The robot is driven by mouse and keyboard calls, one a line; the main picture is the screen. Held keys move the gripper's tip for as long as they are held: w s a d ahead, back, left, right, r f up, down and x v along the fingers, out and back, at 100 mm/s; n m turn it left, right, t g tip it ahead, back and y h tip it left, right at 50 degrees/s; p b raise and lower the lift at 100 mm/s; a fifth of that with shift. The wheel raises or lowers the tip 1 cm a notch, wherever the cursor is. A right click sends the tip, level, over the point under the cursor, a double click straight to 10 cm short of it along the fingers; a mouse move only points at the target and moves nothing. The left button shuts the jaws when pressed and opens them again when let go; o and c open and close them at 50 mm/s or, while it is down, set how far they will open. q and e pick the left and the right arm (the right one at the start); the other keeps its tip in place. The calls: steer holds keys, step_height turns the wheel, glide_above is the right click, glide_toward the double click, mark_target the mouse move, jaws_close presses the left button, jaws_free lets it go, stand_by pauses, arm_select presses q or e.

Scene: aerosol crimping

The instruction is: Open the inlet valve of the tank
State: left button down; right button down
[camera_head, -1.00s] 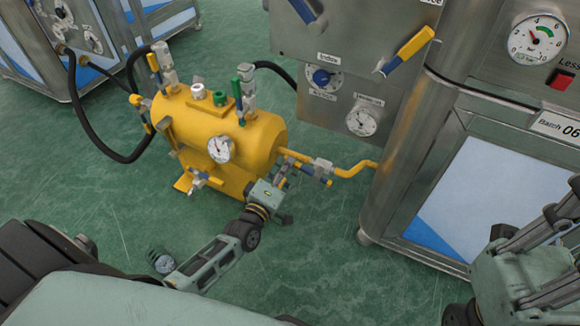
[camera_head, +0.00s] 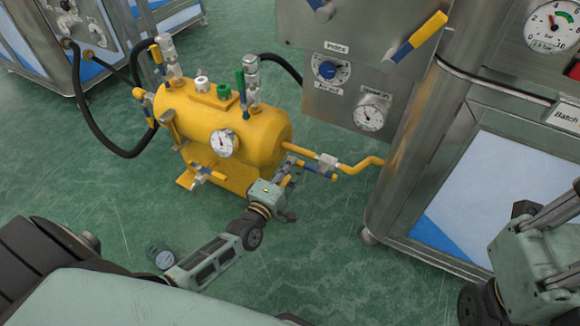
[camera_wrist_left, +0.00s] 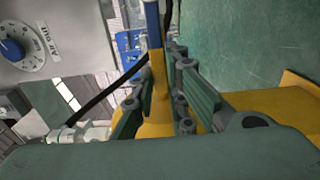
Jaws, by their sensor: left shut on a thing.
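The yellow tank (camera_head: 262,138) stands on the green floor, with a round gauge on its front. A yellow pipe (camera_head: 353,171) leaves its right side towards the steel cabinet and carries a grey valve (camera_head: 327,162). A blue and yellow lever (camera_head: 316,171) sits at this valve. My left gripper (camera_head: 287,179) is at the lever, right of the tank. In the left wrist view its fingers (camera_wrist_left: 158,112) are shut on the yellow part of a lever, whose blue part (camera_wrist_left: 153,25) points up. The fingertips are small and partly hidden in the head view.
The steel cabinet (camera_head: 405,150) with dials stands close on the right. My right arm is at the lower right. Open floor lies in front.

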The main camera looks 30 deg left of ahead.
arm_select(q)
steer(key=c, duration=1.7)
jaws_free()
steer(key=shift+f, duration=0.1)
steer(key=shift+c, duration=0.2)
steer(key=s, duration=1.2)
steer(key=shift+a, duration=0.2)
